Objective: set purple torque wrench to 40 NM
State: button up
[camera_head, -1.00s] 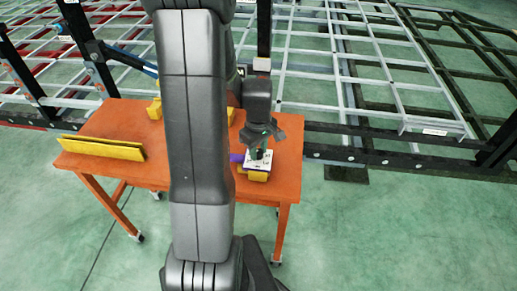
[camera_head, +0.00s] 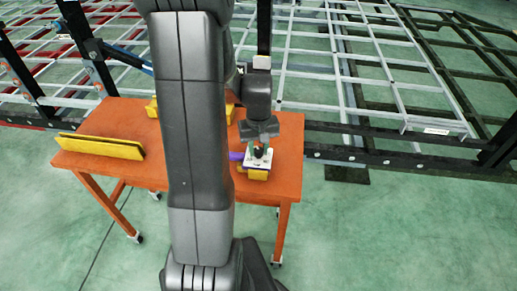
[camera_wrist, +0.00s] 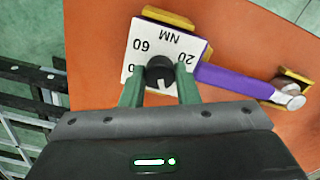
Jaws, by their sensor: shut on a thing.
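The purple torque wrench (camera_wrist: 238,82) lies on yellow holders, its metal head (camera_wrist: 287,92) to the right in the wrist view. Its white dial plate (camera_wrist: 142,58) carries NM, 60 and 20, seen upside down. Other marks near the fingertips are partly hidden. My gripper (camera_wrist: 160,80) has its two green fingers shut on the black dial knob (camera_wrist: 160,68). A pale pointer mark on the knob faces the gripper body. In the head view, my gripper (camera_head: 260,150) stands over the white plate, with a bit of purple wrench (camera_head: 236,156) to its left.
The orange table (camera_head: 125,175) bears a long yellow holder (camera_head: 100,147) on the left and another yellow piece (camera_head: 152,108) at the back. The dark chassis rail (camera_head: 385,161) runs behind and right of the table. My arm hides the table's middle.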

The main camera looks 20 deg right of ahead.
aim_at(259, 149)
jog(key=m+b, duration=0.1)
jog(key=m, duration=0.4)
jog(key=shift+m, duration=0.3)
dwell(0.4)
jog(key=o, duration=1)
jog(key=shift+r, duration=0.1)
notch_tip(259, 149, up, 14)
jog(key=shift+f, duration=0.15)
jog(key=shift+f, duration=0.1)
notch_tip(259, 149, down, 14)
jog(key=shift+r, duration=0.15)
dwell(0.4)
